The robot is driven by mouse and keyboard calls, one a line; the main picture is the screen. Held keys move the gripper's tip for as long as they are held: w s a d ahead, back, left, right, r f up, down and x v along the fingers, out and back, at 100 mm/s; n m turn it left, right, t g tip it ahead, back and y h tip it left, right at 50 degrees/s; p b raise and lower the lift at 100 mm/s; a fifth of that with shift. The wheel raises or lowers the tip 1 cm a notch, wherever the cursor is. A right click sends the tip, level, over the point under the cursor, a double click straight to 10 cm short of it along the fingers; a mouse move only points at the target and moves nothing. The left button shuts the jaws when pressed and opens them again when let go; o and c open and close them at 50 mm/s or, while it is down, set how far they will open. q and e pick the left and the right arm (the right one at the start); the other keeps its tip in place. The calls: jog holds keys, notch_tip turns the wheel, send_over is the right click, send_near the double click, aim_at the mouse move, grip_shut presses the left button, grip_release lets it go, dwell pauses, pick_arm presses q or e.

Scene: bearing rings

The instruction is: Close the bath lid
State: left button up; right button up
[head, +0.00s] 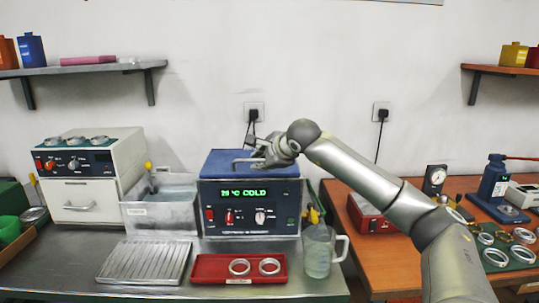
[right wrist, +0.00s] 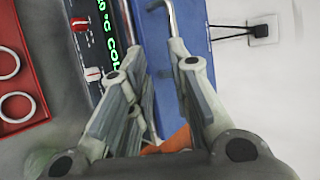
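The bath (head: 249,222) is a dark blue box with a green display reading COLD, in the middle of the head view. Its blue lid (head: 222,160) lies flat over the top, with a metal bar handle (head: 240,162) on it. My right gripper (head: 262,153) is just above the lid, beside the handle. In the right wrist view, the fingers of my right gripper (right wrist: 158,52) are apart over the blue lid (right wrist: 193,22). The handle (right wrist: 171,18) runs close to one fingertip; I cannot tell whether they touch. My left gripper is out of view.
A red tray (head: 210,270) with two rings lies in front of the bath. A beaker (head: 318,252) stands at its right front, and a grey tank (head: 158,215) at its left. A ribbed metal tray (head: 143,262) lies at the front left.

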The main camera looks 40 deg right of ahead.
jog(key=v, duration=0.5)
jog(key=shift+w+r, duration=0.1)
jog(key=shift+r, duration=0.15)
jog(key=shift+d, duration=0.1)
